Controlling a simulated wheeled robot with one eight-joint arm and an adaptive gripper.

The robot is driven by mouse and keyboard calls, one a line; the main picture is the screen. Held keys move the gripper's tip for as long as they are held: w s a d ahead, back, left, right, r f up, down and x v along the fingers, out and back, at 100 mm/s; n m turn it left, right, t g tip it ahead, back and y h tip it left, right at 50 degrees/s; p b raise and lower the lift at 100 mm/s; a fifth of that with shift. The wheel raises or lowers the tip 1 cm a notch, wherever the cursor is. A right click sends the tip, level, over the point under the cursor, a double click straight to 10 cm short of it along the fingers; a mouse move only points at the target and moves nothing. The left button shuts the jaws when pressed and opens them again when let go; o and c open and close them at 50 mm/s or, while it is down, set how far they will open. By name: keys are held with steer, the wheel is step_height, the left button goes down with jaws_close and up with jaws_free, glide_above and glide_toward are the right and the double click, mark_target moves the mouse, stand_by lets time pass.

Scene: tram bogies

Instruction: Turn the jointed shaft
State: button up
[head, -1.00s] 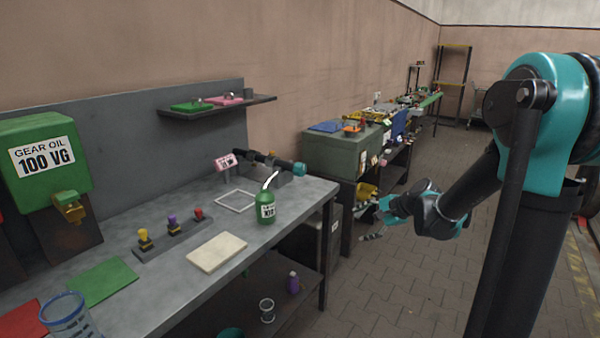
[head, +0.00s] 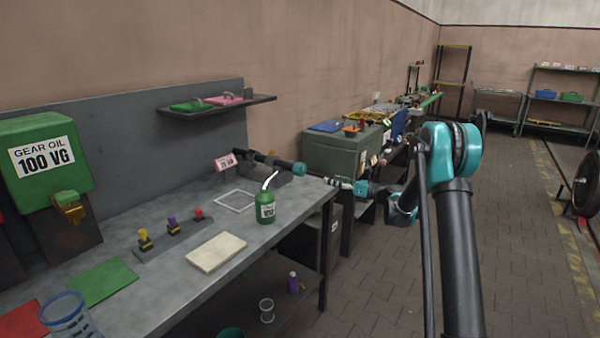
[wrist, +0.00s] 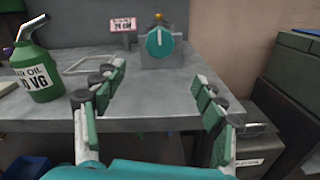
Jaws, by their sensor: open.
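The jointed shaft (head: 262,160) is a dark bar lying along the back right of the grey workbench (head: 160,265), with a teal end knob (head: 300,169). In the wrist view the round teal knob (wrist: 160,42) faces me, with a white line on it, in front of a grey block (wrist: 180,56). My gripper (wrist: 158,88) is open and empty, its padded fingers pointing at the knob from the bench's right edge. The knob lies ahead between the finger directions, apart from them. In the head view my gripper (head: 340,183) is just right of the knob.
A green oil can (head: 265,207) stands near the bench's front edge, left of my gripper. A pink label (head: 225,162) stands beside the shaft. A grey-green cabinet (head: 335,153) is behind my gripper.

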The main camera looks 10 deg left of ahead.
mark_target(303, 171)
steer(key=x, duration=1.7)
steer(key=shift+r, duration=0.1)
steer(key=shift+c, duration=0.5)
steer(key=c, duration=1.1)
